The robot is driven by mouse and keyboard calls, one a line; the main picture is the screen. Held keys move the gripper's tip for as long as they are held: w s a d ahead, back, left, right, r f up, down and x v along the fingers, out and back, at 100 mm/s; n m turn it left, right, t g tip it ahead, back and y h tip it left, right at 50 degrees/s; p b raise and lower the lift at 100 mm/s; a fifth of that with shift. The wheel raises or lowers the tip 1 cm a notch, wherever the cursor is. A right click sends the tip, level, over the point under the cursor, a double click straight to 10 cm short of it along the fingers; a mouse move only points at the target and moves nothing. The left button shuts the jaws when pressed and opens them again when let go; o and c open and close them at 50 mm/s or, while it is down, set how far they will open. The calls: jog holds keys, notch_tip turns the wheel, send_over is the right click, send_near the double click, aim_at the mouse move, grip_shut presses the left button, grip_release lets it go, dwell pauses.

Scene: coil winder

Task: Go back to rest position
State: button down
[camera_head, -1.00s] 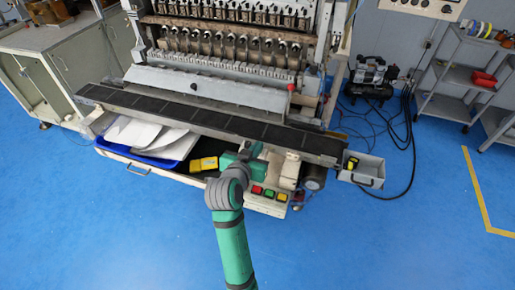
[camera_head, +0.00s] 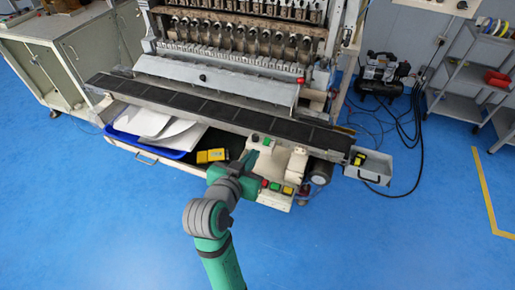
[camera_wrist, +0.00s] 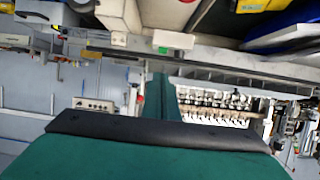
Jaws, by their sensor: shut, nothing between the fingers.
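My gripper (camera_head: 250,160) is shut and empty. In the head view it is at the front of the coil winder (camera_head: 215,68), close to the control panel with red, green and yellow buttons (camera_head: 275,186). I cannot tell whether it touches anything there. My dark green gripper also shows in the wrist view (camera_wrist: 160,98), pointing toward the machine, with a green button (camera_wrist: 163,50) just above it in the picture. The machine's long dark rail (camera_head: 215,108) lies beyond the gripper.
A blue tray (camera_head: 160,150) with white sheets and a yellow device (camera_head: 211,156) are left of my gripper. A small grey open bin (camera_head: 368,174) holding a yellow-black item sticks out at the right. A compressor (camera_head: 384,74) and shelves (camera_head: 465,78) stand further right. The blue floor in front is clear.

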jog(key=shift+s, duration=0.25)
jog(key=shift+w+f, duration=0.1)
dwell(0.3)
jog(key=s+f+n+t+y, duration=0.1)
jog(key=s+f+n+y, duration=0.3)
jog(key=s+f, duration=1.1)
jog(key=s+d, duration=0.2)
jog(key=s, duration=0.7)
jog(key=s+d+t, duration=0.1)
jog(key=s+d, duration=0.1)
jog(key=s, duration=0.8)
jog(key=shift+s+d, duration=0.2)
jog(key=shift+s, duration=0.05)
